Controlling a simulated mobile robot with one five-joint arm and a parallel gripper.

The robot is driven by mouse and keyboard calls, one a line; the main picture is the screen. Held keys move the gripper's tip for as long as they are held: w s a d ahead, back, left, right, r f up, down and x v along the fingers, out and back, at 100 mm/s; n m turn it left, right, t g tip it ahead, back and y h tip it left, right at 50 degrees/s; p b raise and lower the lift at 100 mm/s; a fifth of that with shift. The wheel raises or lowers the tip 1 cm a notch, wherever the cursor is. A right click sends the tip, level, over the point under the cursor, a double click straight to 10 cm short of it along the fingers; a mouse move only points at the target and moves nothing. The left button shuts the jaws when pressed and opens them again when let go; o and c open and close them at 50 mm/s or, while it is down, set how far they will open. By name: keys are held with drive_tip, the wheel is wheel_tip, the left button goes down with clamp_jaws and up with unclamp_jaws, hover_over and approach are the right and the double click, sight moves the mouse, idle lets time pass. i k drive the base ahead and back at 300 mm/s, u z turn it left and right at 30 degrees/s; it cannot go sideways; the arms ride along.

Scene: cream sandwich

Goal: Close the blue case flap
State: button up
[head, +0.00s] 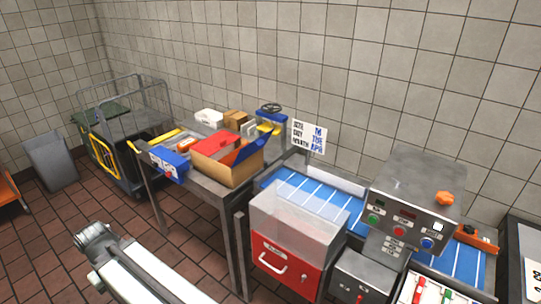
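An open cardboard box (226,172) stands on the metal table at mid-left. A blue flap (250,153) stands up and outward at the box's right side, and a red flap (216,143) shows at its back left. A small blue case (168,165) with a white front edge sits on the table to the left of the box. I cannot tell which of these blue parts belongs to the case flap. A white and grey part of my arm is at the bottom left, well apart from the table. My gripper is not visible.
A conveyor (313,194) with a blue belt runs right of the table (238,198). A red cabinet (284,268) and a grey control machine (412,188) stand in front of it. A wire cart (118,122) and a grey bin (51,162) are at the left. Tiled floor is free at lower left.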

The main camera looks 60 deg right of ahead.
sight(249, 150)
drive_tip(key=z, duration=0.1)
drive_tip(key=k, duration=0.8)
drive_tip(key=z, duration=0.5)
drive_tip(key=i, duration=1.2)
